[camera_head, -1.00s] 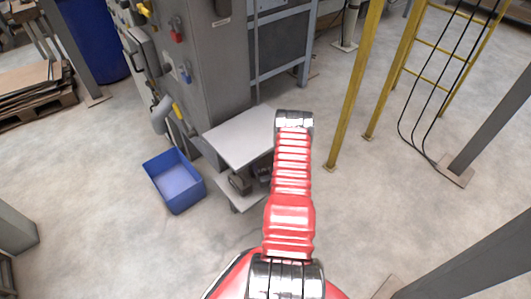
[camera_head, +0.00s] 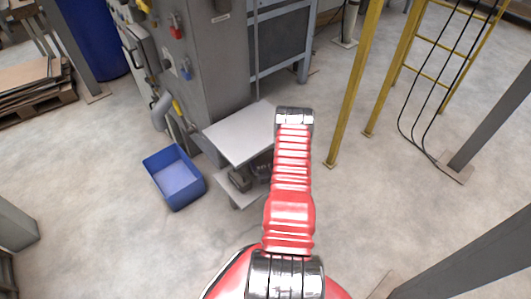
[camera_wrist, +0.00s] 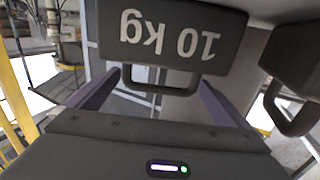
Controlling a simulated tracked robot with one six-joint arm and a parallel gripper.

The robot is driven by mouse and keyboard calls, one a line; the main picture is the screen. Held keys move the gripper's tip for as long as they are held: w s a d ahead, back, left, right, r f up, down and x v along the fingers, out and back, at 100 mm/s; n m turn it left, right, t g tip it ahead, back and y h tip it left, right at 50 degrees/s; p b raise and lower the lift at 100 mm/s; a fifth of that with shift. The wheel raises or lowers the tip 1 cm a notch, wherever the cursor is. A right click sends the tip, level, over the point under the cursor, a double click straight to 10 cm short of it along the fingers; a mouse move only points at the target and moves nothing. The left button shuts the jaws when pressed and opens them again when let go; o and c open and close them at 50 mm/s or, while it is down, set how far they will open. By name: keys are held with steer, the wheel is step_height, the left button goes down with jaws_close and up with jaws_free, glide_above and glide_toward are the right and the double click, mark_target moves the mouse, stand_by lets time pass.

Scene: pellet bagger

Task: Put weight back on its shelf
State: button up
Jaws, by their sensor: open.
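A dark 10 kg weight (camera_wrist: 180,38) with a loop handle fills the top middle of the wrist view, its lettering upside down. My gripper (camera_wrist: 160,80) is open, with one finger on each side of the handle; I cannot tell whether they touch it. In the head view this weight (camera_head: 262,166) shows partly beside my arm, under the grey top of a small stand. A second dark weight (camera_head: 240,179) is on the lower shelf (camera_head: 226,190) to its left. It also shows at the right of the wrist view (camera_wrist: 296,60). My gripper is hidden in the head view.
The stand's flat top (camera_head: 240,132) overhangs the lower shelf. A blue bin (camera_head: 175,178) is on the floor to the left. A grey machine cabinet (camera_head: 205,70) stands behind. Yellow posts (camera_head: 352,90) rise to the right. The floor in front is clear.

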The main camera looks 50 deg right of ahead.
steer(key=v, duration=1.2)
stand_by(0.6)
